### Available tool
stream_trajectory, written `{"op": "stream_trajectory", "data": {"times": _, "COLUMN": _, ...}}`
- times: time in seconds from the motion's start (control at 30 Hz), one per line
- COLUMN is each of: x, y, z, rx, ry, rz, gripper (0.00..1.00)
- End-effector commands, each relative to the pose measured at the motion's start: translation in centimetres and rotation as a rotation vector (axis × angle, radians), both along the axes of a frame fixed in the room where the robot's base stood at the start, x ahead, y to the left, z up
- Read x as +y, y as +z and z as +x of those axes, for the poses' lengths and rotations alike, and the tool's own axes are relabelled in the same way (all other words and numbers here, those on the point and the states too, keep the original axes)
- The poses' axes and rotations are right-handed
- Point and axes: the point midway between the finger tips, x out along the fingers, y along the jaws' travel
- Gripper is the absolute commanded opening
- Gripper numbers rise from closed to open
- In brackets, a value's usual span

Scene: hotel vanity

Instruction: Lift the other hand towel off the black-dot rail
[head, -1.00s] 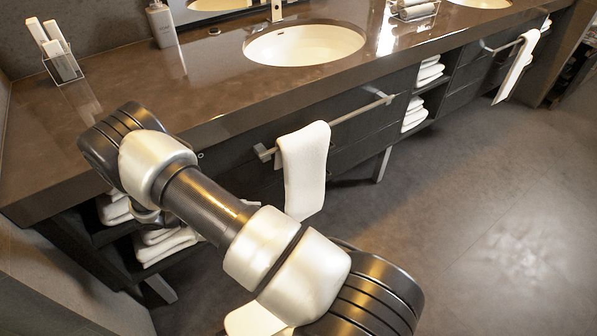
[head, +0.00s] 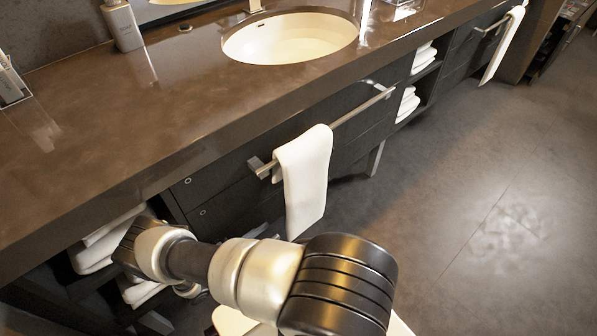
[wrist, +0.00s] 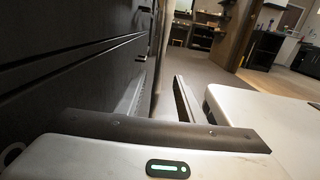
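A white hand towel (head: 305,180) hangs folded over the near metal rail (head: 345,117) on the dark drawer front. Another white towel (head: 503,45) hangs on the far rail (head: 490,28) at the upper right. I cannot make out a black dot on either rail. My gripper (wrist: 158,98) shows in the wrist view with its two fingers apart and nothing seen between them. It points along the dark drawer fronts, which are close on its left. In the head view the gripper is hidden or too unclear to pick out, low at the left below the counter.
The brown counter (head: 120,130) overhangs the drawers and holds a sink (head: 290,38) and a bottle (head: 122,25). Folded white towels (head: 100,245) lie on open shelves at the lower left, with more on shelves between the two rails. The floor (head: 470,170) at the right is clear.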

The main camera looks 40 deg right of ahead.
Motion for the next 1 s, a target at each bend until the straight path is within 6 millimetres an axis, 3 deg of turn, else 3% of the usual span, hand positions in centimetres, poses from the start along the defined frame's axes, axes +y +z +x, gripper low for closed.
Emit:
{"op": "stream_trajectory", "data": {"times": 0.3, "x": -6.8, "y": 0.0, "z": 0.4, "rx": 0.001, "ry": -0.006, "rz": -0.001, "gripper": 0.34}}
{"op": "stream_trajectory", "data": {"times": 1.0, "x": -13.9, "y": -0.4, "z": 1.5, "rx": 0.000, "ry": -0.002, "rz": 0.001, "gripper": 0.34}}
